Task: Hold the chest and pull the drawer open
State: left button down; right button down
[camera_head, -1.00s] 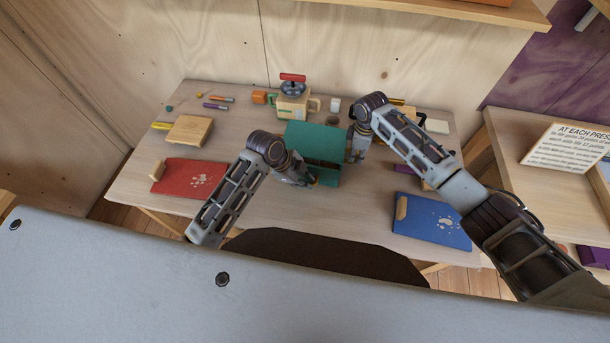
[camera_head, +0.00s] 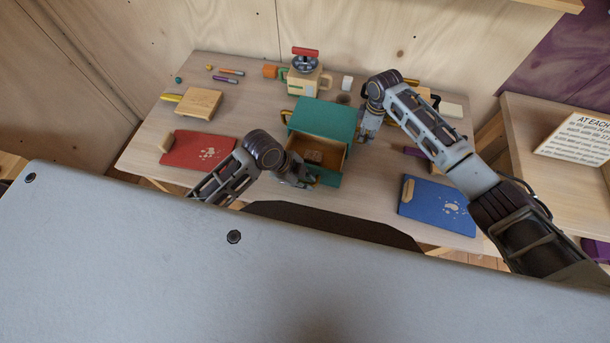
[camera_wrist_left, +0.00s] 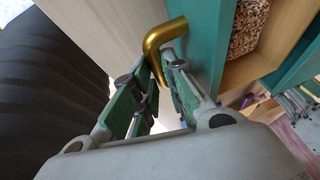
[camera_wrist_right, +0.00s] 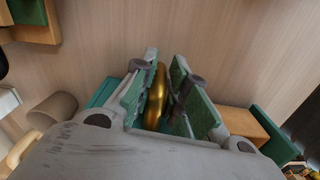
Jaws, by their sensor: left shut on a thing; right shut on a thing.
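The teal chest (camera_head: 322,116) stands on the table with its drawer (camera_head: 318,165) pulled out toward me. The drawer has a teal front and a wooden inside, and a brownish woven-looking thing (camera_wrist_left: 247,27) lies in it. My left gripper (camera_head: 303,180) is at the drawer front. In the left wrist view it is shut on the brass drawer handle (camera_wrist_left: 163,38). My right gripper (camera_head: 357,133) is at the chest's right side. In the right wrist view it is shut on a brass handle (camera_wrist_right: 156,95). The head view hides most of both handles.
A red board (camera_head: 197,150) lies to the left and a blue board (camera_head: 438,207) to the right. A wooden block (camera_head: 198,103) lies at the back left. A dark rounded seat (camera_head: 330,222) is at the front edge.

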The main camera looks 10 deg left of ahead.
pick_arm(q)
jog(key=shift+s, duration=0.1)
pick_arm(e)
jog(key=shift+d, duration=0.1)
pick_arm(q)
jog(key=c, duration=1.5)
grip_release()
jog(key=shift+o, duration=0.2)
jog(key=shift+r, duration=0.15)
jog(key=v, duration=1.1)
jog(key=shift+a+r, duration=0.15)
jog(key=shift+r, duration=0.15)
pick_arm(e)
jog(key=c, duration=1.3)
grip_release()
jog(key=shift+r, duration=0.15)
